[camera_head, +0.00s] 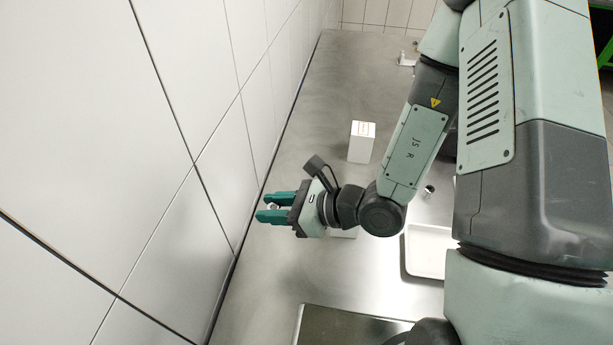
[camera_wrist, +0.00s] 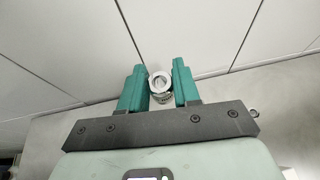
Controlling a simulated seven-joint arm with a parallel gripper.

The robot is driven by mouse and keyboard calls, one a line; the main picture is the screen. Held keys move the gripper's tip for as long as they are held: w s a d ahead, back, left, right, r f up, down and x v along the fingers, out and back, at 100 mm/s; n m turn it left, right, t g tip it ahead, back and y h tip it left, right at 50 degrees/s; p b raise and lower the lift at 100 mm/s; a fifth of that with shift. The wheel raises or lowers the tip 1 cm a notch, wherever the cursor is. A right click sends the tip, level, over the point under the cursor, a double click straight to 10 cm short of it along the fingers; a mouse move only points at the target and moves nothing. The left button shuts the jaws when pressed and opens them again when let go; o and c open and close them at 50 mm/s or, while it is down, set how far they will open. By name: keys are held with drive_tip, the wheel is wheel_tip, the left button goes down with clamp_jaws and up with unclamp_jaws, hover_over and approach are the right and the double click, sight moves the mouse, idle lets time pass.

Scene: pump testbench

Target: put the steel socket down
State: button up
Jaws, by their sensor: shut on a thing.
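The steel socket (camera_wrist: 161,88) is a short shiny ring-shaped piece, seen with its open end towards the camera in the wrist view. My gripper (camera_wrist: 160,88) has teal fingers, one on each side of the socket, and is shut on it. In the head view my gripper (camera_head: 263,207) points left, close to the tiled wall.
A white box (camera_head: 361,142) stands on the table behind my gripper. Another white block (camera_head: 342,233) is partly hidden under my wrist. A white tray (camera_head: 425,250) lies to the right. A dark plate (camera_head: 345,328) is at the front. The tiled wall (camera_head: 190,215) bounds the left.

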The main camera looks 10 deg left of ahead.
drive_tip(key=w+d+m+t, duration=0.2)
drive_tip(key=w+m+t, duration=0.2)
drive_tip(key=w, duration=2.2)
drive_tip(key=shift+h, duration=0.5)
wheel_tip(320, 180, down, 11)
drive_tip(key=shift+s+r, duration=0.15)
drive_tip(key=shift+r, duration=0.05)
drive_tip(key=shift+n, duration=0.3)
drive_tip(key=shift+f, duration=2.3)
drive_tip(key=shift+f, duration=0.1)
drive_tip(key=o, duration=1.1)
drive_tip(key=shift+c, duration=0.2)
